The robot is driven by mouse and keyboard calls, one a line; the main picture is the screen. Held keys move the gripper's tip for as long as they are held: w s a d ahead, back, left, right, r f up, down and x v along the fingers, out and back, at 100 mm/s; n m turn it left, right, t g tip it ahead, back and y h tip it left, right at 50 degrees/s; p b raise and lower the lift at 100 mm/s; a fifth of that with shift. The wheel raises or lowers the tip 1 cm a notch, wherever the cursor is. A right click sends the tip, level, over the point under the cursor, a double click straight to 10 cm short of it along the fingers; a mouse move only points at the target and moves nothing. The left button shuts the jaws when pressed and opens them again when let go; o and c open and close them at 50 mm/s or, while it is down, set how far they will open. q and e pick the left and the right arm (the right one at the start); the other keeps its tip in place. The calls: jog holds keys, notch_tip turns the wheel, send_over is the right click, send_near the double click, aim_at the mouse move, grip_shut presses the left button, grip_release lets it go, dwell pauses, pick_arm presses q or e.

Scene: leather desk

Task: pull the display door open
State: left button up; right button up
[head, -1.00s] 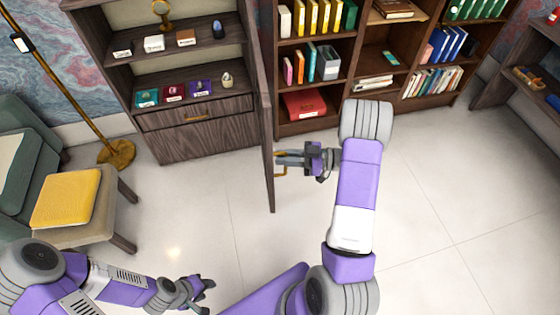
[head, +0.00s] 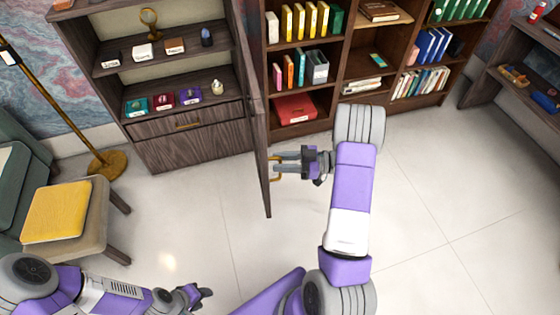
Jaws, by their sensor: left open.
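The display cabinet (head: 195,155) stands at the upper left, with its dark wooden door (head: 262,180) swung out from the right side, seen nearly edge-on. The brass door handle (head: 277,178) is on the door's right-hand face. My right gripper (head: 279,163) is at this handle, its fingers pointing left toward the door and seeming to hold the handle between them; the fingertips partly cover it. My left gripper (head: 205,299) is open and empty, low over the floor at the lower left, well away from the door.
A green chair with a yellow cushion (head: 57,210) and a brass floor lamp (head: 107,163) stand at the left. Bookshelves (head: 340,110) stand behind the door. Small exhibits stand on the cabinet shelves. The pale floor (head: 440,220) at the right is clear.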

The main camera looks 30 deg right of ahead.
jog(key=p+v, duration=0.1)
jog(key=v, duration=0.6)
dwell(0.4)
